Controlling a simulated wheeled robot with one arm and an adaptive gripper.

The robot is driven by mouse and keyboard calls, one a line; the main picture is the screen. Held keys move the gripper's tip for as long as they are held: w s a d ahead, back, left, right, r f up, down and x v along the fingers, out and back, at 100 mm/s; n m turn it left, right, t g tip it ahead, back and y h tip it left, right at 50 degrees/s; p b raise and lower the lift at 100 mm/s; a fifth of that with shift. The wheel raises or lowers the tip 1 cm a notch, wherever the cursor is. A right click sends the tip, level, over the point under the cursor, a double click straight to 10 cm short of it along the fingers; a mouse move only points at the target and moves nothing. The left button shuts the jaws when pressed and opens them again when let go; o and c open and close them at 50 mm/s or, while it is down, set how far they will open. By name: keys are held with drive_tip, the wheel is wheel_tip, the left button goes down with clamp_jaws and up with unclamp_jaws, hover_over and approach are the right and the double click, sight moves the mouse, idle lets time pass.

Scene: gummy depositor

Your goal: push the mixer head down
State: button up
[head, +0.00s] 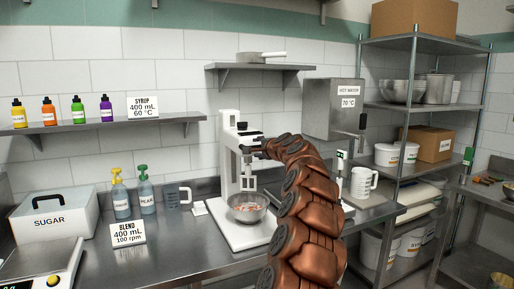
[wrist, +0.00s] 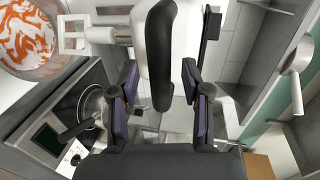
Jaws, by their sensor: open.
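The white mixer (head: 229,150) stands on the counter, with a pale frame-shaped paddle (head: 248,178) hanging from its head above a metal bowl (head: 248,216). The paddle also shows in the wrist view (wrist: 72,35), beside the bowl with orange and white contents (wrist: 30,38). In the wrist view a long black handle-like part (wrist: 160,50) lies in front of the white mixer body (wrist: 190,42). My gripper (wrist: 161,78) is open, its purple-padded fingers either side of the black part's lower end. I cannot tell if they touch it. In the head view my arm hides most of the gripper.
A hot water dispenser (head: 336,108) hangs right of the mixer, with a white jug (head: 363,182) below. A wall shelf (head: 258,67) with a pan is above.

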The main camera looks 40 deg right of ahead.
drive_tip(key=shift+w+d+f, duration=0.1)
drive_tip(key=shift+w, duration=0.5)
drive_tip(key=shift+c, duration=0.5)
clamp_jaws()
